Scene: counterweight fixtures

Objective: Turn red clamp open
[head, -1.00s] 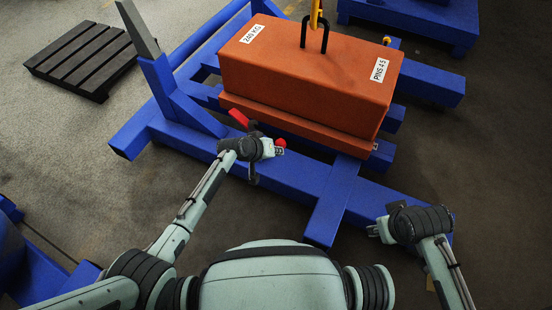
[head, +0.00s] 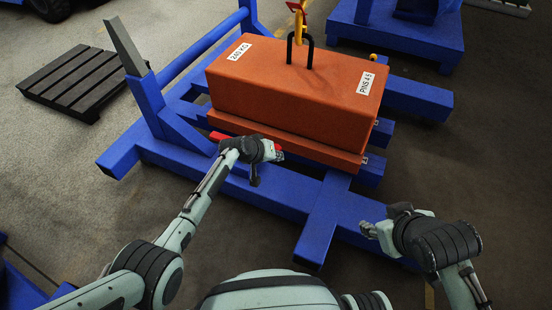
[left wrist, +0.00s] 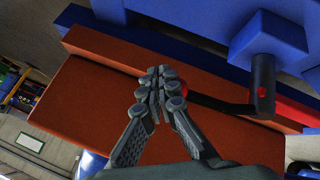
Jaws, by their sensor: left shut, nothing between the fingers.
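The red clamp (head: 217,136) is on the blue frame at the near side of the orange counterweight, partly hidden behind my left wrist. In the left wrist view the clamp shows a red bar (left wrist: 292,113) at right and a black lever (left wrist: 218,104) running left, with a red end at the fingers. My left gripper (head: 278,153) is at that lever end; its fingers (left wrist: 160,80) are closed together, with nothing between them. Whether they touch the red end I cannot tell. My right gripper (head: 366,229) is over the near right part of the frame, away from the clamp; its fingers are too small to read.
The orange counterweight (head: 290,95) rests on the blue frame (head: 315,225), with a yellow hook (head: 299,25) at its top handle. A slanted grey post (head: 125,45) rises at left. A dark pallet (head: 75,80) lies on the floor at far left.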

